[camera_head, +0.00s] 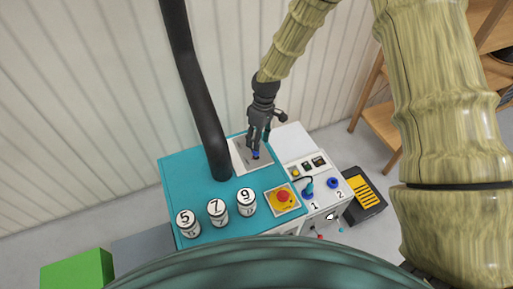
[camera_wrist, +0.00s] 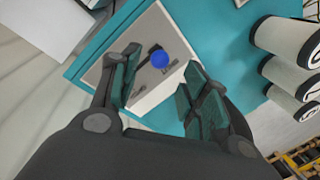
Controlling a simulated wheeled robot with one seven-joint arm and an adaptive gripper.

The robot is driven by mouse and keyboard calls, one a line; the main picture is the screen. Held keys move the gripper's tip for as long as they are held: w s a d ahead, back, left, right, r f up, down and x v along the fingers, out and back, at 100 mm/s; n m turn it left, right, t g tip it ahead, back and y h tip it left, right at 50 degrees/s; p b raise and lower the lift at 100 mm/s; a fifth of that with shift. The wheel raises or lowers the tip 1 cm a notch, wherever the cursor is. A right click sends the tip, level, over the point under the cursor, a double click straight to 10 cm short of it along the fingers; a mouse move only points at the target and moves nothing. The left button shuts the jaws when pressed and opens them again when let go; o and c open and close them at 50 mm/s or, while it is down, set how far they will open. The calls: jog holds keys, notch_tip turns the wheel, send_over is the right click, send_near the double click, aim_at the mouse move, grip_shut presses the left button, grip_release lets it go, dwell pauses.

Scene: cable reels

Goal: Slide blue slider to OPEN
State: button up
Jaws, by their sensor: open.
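The blue slider (camera_head: 256,155) is a small round blue knob on a pale panel (camera_head: 240,152) set in the teal top of the machine. In the wrist view the blue knob (camera_wrist: 159,59) stands on the panel (camera_wrist: 150,28), with dark slots or markings beside it that are too small to read. My gripper (camera_head: 258,146) points down over the panel. In the wrist view my gripper (camera_wrist: 157,88) is open, with the knob beyond and roughly between its fingertips. I cannot tell whether a finger touches the knob.
White number drums (camera_head: 217,211) stand on the teal top (camera_head: 185,178), with a red emergency button (camera_head: 283,197) beside them. A black post (camera_head: 203,110) rises close left of the panel. A white control box (camera_head: 318,185) with a blue plug (camera_head: 308,190) adjoins at right.

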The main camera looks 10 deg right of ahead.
aim_at(256, 154)
jog(key=shift+s+a+f+p, duration=0.1)
jog(key=shift+f+p, duration=0.05)
jog(key=shift+f, duration=0.7)
jog(key=shift+s+a+f+p, duration=0.1)
jog(key=shift+s+a+f, duration=0.05)
jog(key=shift+f, duration=0.65)
jog(key=shift+s+a+f+p, duration=0.1)
jog(key=shift+f+p, duration=0.05)
jog(key=shift+f, duration=0.7)
grip_shut()
